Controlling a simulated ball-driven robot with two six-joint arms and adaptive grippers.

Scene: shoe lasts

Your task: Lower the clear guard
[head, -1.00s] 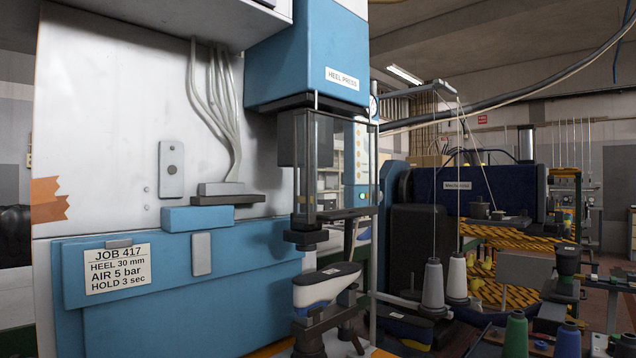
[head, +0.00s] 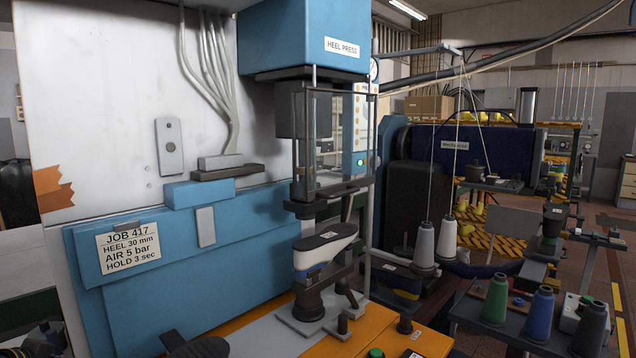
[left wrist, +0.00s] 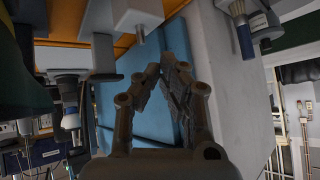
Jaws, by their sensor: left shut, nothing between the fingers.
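The clear guard (head: 343,150) is a see-through pane in a thin dark frame. It hangs below the blue heel press head (head: 305,40) in the head view. A shoe last (head: 326,247) with a dark top and a white and blue body sits on a stand below the guard. There is open space between the guard's lower edge and the last. My left gripper (left wrist: 164,66) shows in the left wrist view, its fingertips together and empty. Blue and pale machine panels lie beyond it. My right gripper is in neither view.
An orange table (head: 380,332) with a green button (head: 376,353) lies in front of the press. The job card (head: 129,248) is on the blue panel at left. Thread cones (head: 495,300) stand on a dark bench at right. A second last (head: 403,280) lies behind the stand.

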